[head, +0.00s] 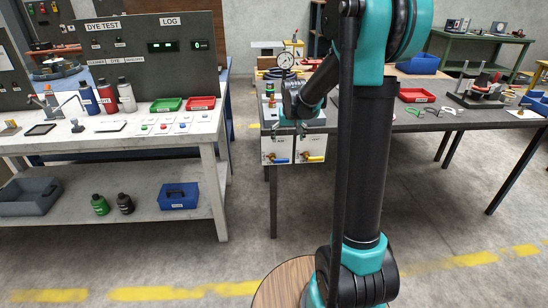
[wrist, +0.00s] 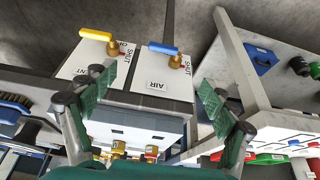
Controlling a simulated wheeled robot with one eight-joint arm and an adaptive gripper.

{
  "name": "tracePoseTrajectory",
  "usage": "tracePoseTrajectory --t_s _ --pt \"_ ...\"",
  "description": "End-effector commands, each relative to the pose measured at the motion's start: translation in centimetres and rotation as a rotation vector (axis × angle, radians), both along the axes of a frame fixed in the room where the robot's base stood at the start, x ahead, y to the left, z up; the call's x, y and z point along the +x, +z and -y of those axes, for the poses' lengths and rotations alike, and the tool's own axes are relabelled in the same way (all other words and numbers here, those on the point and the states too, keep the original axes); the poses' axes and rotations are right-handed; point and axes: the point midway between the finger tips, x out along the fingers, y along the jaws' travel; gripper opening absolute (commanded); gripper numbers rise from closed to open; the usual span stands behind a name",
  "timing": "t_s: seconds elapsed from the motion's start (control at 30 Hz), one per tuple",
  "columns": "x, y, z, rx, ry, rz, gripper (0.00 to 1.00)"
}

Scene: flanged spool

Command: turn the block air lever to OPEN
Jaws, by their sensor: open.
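The block air lever (wrist: 163,49) is a blue handle on a brass valve, on the white panel marked AIR (wrist: 156,84) in the wrist view. The handle lies sideways, reaching left from the valve; SHUT is printed beside the valve. In the head view the blue lever (head: 281,160) is on the left panel of the block. A yellow lever (wrist: 95,34) sits on the neighbouring vent panel. My gripper (wrist: 155,80) is open and empty, its green-padded fingers wide apart on either side of the block in the picture. In the head view my gripper (head: 298,127) is above the panels.
The block stands at the front edge of the dark table (head: 440,118). A dial gauge (head: 285,61) stands behind it. The white workbench (head: 180,130) is to the left, with a blue box (head: 178,196) on its lower shelf. Floor is clear in front.

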Motion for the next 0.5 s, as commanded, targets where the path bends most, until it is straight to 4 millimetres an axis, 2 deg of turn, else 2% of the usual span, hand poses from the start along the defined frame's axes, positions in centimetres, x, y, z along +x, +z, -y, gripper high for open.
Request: tracePoseTrajectory --t_s 0.1,0.27,0.5 --pt "1.6 -0.2 -0.4 0.0 0.001 0.001 0.85" --pt "2.3 -0.9 -0.5 0.0 0.001 0.001 0.85" --pt "3.6 -4.2 -0.5 0.0 0.0 0.001 0.85"
